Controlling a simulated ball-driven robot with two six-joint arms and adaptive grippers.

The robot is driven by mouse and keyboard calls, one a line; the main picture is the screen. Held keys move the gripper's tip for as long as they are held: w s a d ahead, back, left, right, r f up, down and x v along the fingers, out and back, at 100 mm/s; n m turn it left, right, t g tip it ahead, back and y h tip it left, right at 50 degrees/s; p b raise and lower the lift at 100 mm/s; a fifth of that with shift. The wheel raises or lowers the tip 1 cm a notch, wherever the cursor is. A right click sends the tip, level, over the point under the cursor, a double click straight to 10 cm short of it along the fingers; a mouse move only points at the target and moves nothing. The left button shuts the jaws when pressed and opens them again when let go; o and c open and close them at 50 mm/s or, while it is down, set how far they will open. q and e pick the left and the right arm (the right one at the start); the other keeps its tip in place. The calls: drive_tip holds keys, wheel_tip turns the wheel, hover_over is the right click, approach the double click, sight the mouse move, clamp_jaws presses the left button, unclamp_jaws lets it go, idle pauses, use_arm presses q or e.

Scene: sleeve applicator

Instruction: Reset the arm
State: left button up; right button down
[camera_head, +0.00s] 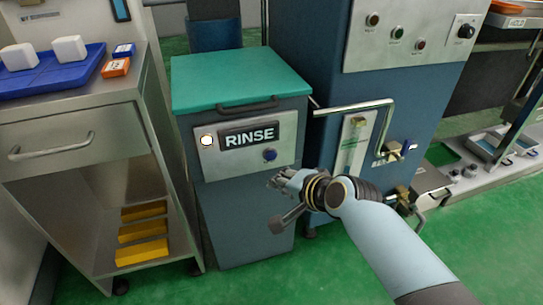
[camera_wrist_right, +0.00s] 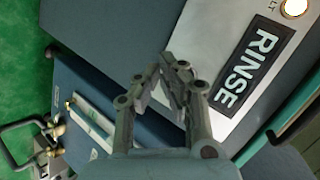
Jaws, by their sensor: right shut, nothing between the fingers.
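My right arm comes in from the lower right of the head view. Its gripper (camera_head: 274,182) is in front of the RINSE unit (camera_head: 247,225), just below its panel. In the wrist view the fingers (camera_wrist_right: 172,72) are closed together with nothing between them. They appear apart from the panel, though the exact gap is hard to judge. The RINSE label (camera_head: 249,135) also shows in the wrist view (camera_wrist_right: 252,66). A lit white button (camera_head: 207,141) is left of the label and a blue knob (camera_head: 270,154) is below it. My left gripper is not in view.
The teal lid (camera_head: 240,78) with a dark handle is shut. A steel cart (camera_head: 75,140) on the left holds a blue tray (camera_head: 50,82) and several yellow blocks (camera_head: 142,252). A blue machine (camera_head: 320,60) with a bent metal pipe stands at right. Green floor (camera_head: 300,275) is open in front.

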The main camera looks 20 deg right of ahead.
idle(0.4)
drive_tip(key=s+d+f+n+g+h+p, duration=0.1)
drive_tip(key=s+d+f+g+p, duration=0.2)
drive_tip(key=s+f, duration=0.7)
drive_tip(key=s+d+f+n+g+h+p, duration=0.15)
drive_tip(key=s+d+f+g+p, duration=0.35)
drive_tip(key=s, duration=0.9)
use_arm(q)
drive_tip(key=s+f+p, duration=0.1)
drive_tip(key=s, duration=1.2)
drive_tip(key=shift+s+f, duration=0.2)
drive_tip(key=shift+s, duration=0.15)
use_arm(e)
drive_tip(key=s+d+f+n, duration=0.2)
drive_tip(key=s+n, duration=0.1)
drive_tip(key=s, duration=0.7)
drive_tip(key=s+d+f+n+g+h, duration=0.1)
drive_tip(key=s+d+f+n, duration=0.2)
drive_tip(key=s, duration=0.7)
drive_tip(key=s+d+f+n+g+h, duration=0.1)
drive_tip(key=s+d+f+n, duration=0.1)
drive_tip(key=s, duration=0.7)
drive_tip(key=shift+s+d+f+n, duration=0.2)
drive_tip(key=shift+s+f+n, duration=0.15)
drive_tip(key=shift+s+n, duration=0.1)
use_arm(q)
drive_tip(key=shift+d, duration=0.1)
use_arm(e)
drive_tip(key=shift+w, duration=0.1)
